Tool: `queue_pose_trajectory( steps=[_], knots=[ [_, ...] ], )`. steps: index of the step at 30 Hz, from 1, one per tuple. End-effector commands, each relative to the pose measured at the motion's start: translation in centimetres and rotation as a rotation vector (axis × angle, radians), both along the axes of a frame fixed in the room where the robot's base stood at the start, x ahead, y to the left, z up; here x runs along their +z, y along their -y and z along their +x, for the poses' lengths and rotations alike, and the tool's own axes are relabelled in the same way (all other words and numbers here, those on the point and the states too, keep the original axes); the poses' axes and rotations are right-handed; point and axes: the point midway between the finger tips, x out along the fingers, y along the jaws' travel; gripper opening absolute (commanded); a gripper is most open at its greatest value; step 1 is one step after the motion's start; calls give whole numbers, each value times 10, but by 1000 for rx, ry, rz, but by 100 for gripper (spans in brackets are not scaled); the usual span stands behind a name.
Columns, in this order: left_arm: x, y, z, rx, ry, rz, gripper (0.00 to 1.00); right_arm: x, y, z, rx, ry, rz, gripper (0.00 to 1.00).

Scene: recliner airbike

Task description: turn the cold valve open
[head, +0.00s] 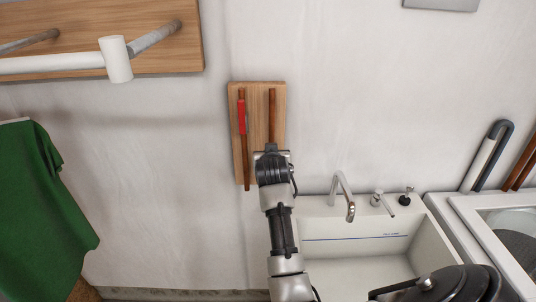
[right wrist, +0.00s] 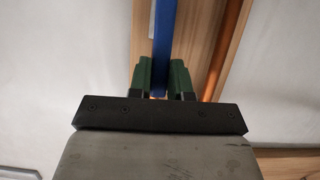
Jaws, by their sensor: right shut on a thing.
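A wooden board (head: 257,140) on the wall carries two upright copper pipes. The left pipe has a red lever (head: 242,117) lying along it. My right gripper (head: 273,153) is at the right pipe (head: 272,103) and covers its lower part in the head view. In the right wrist view, the green fingers of my right gripper (right wrist: 162,78) stand either side of a long blue lever (right wrist: 163,40), the cold valve, and are shut on it. The blue lever is hidden in the head view. My left gripper is not in view.
A white sink (head: 350,268) with a tap (head: 344,193) is below and right of the board. A green towel (head: 40,205) hangs at the left, under a wooden rack (head: 170,55). A white machine (head: 478,215) stands at the right. The wall around the board is clear.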

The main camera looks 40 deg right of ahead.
Motion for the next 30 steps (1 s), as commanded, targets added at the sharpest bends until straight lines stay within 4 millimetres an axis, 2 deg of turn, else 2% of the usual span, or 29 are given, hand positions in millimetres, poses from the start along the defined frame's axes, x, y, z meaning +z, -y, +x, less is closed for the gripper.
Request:
queue_pose_trajectory(
  steps=[19, 20, 24, 25, 30],
  knots=[
    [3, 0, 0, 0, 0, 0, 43, -1, 2, -2, 0, 32, 46, 0],
    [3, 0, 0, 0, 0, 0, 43, -1, 2, -2, 0, 32, 46, 20],
    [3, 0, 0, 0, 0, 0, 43, -1, 2, -2, 0, 32, 45, 42],
    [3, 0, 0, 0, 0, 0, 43, -1, 3, -2, 0, 32, 45, 45],
    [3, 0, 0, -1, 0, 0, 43, 0, 3, -2, 0, 31, 43, 45]
  ],
)
